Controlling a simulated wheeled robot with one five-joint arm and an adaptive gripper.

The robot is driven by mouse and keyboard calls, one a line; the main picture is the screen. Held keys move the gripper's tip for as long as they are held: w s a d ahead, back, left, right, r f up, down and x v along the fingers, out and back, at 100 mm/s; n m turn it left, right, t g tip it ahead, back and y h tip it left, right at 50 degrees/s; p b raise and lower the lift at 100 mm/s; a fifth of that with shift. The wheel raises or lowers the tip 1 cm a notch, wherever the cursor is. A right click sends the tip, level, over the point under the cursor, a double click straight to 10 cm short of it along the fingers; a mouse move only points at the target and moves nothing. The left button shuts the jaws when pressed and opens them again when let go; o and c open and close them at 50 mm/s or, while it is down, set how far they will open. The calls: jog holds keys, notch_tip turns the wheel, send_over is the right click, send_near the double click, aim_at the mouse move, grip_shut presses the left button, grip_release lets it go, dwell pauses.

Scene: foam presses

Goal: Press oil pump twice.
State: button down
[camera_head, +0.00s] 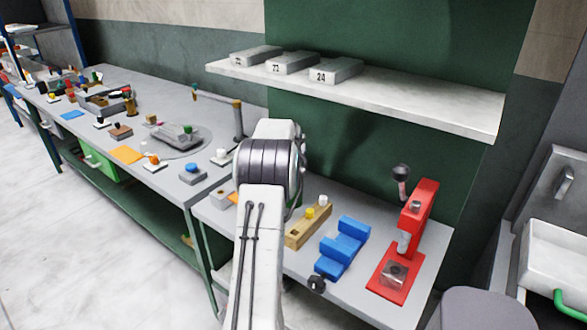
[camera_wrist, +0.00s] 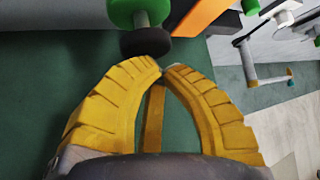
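My gripper (camera_wrist: 162,66) has two yellow ribbed fingers. Their tips meet or almost meet, with nothing seen held between them. Just beyond the tips, in the wrist view, is a green and white round part with a black disc (camera_wrist: 146,42). It may be the oil pump, but I cannot be sure, nor whether the tips touch it. In the head view my arm hides the gripper and the place in front of it. No other thing there can be clearly told as the oil pump.
A red press (camera_head: 418,225) stands on the right bench, beside a blue stepped block (camera_head: 344,246) and a wooden block (camera_head: 305,232) with small knobs. A pale shelf (camera_head: 440,98) with numbered grey blocks hangs above. A long grey bench (camera_head: 100,85) with small devices extends left.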

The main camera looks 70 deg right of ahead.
jog(key=shift+f+b, duration=0.85)
jog(key=shift+f, duration=0.25)
dwell(0.7)
jog(key=shift+r, duration=0.15)
dwell(0.4)
jog(key=shift+r+p, duration=1.1)
jog(key=shift+r, duration=0.3)
jog(key=shift+r+p, duration=1.8)
jog(key=shift+r, duration=0.8)
jog(key=shift+f, duration=0.15)
